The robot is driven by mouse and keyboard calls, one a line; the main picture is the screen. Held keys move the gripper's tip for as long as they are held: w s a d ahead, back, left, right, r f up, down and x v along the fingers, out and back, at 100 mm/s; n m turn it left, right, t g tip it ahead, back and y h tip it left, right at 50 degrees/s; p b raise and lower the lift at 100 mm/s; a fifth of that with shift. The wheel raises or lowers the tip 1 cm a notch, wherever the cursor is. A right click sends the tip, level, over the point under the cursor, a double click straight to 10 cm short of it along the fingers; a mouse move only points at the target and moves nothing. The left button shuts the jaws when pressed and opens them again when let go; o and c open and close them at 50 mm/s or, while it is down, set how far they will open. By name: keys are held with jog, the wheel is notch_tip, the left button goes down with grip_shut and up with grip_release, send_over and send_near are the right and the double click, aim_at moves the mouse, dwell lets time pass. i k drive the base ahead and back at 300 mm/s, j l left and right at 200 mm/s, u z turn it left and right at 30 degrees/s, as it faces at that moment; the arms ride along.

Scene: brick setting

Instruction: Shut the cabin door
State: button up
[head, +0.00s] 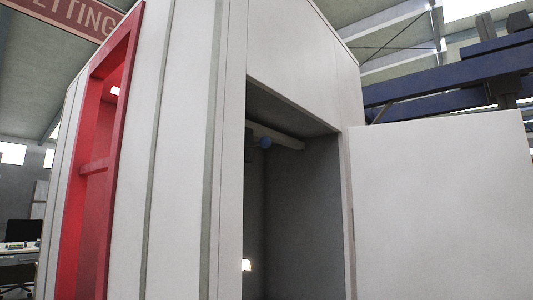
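The cabin (182,160) is a tall white-panelled box that fills the middle of the head view. Its doorway shows a dark grey interior (302,210). The cabin door (440,205) is a plain white panel standing open to the right of the doorway, along the right frame edge (349,200). No handle shows on the visible part of the door. The lower parts of the door and doorway are cut off by the picture's bottom edge. My gripper is not in view.
A red-framed window (98,160) is set in the cabin's left wall. Blue steel beams (450,75) run behind the door. A desk with a monitor (23,231) and a chair (18,275) stand at the far left. The floor is not visible.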

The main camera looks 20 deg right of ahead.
aim_at(443, 207)
jog(key=i+l, duration=0.1)
jog(key=l+z, duration=0.35)
jog(key=i+l+z, duration=0.1)
jog(key=z, duration=0.2)
jog(key=i+l+z, duration=0.1)
jog(key=z, duration=0.3)
jog(key=i+l+z, duration=0.1)
jog(key=z, duration=0.3)
jog(key=i+l+z, duration=0.1)
jog(key=z, duration=0.3)
jog(key=i+l+z, duration=0.15)
jog(key=z, duration=0.25)
jog(key=i+l+z, duration=0.1)
jog(key=i+z, duration=0.3)
jog(key=i, duration=0.1)
